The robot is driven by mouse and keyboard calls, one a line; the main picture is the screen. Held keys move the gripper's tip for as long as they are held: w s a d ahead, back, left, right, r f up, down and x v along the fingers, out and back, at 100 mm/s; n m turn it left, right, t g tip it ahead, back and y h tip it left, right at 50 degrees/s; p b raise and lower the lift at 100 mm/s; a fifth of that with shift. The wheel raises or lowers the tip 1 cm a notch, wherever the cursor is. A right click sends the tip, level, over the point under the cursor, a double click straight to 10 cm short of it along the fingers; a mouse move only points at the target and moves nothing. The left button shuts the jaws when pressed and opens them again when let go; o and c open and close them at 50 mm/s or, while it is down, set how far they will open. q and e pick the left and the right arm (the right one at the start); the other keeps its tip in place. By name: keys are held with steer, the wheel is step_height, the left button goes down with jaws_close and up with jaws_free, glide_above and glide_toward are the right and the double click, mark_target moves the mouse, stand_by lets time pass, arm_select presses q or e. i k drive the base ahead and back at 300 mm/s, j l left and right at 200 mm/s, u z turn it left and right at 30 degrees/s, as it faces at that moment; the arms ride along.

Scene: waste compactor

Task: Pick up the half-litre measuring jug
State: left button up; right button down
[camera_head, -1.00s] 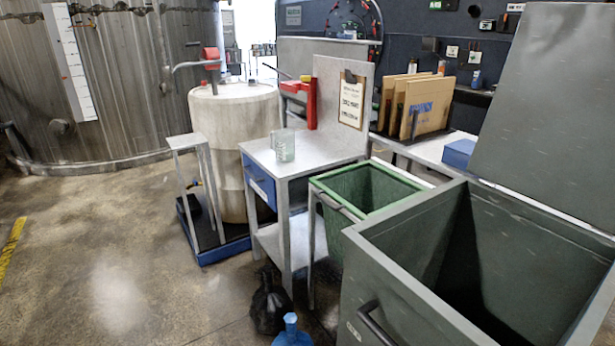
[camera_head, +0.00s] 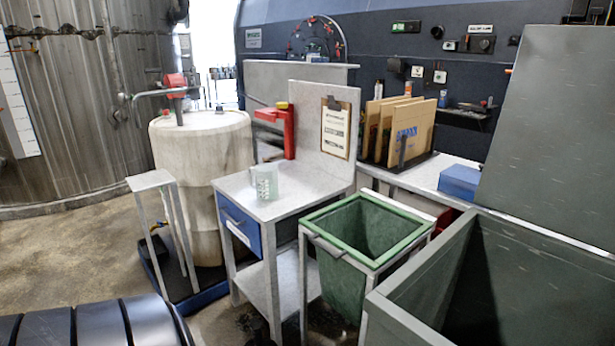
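The measuring jug (camera_head: 266,184) is a clear, pale greenish plastic vessel with markings on its side. It stands upright on the grey top of a small metal workbench (camera_head: 310,190) with a blue drawer. Its handle seems to face left. It looks empty, though its inside is hard to see. A dark ribbed arm part, likely of my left arm, shows at the lower left, well apart from the jug. Neither gripper is in view.
A green bin (camera_head: 340,285) stands right of the workbench, before a large grey open container (camera_head: 425,280). A narrow stand (camera_head: 150,181) and a pale drum (camera_head: 195,145) are at the left. A clipboard (camera_head: 336,127) hangs on the bench's back panel.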

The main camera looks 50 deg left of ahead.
mark_target(266, 179)
steer(key=j+z, duration=0.1)
steer(key=j, duration=0.45)
steer(key=k+j+z, duration=0.1)
steer(key=j, duration=0.4)
steer(key=k+j+z, duration=0.1)
steer(key=j, duration=0.45)
steer(key=k+j+z, duration=0.1)
steer(key=j, duration=0.4)
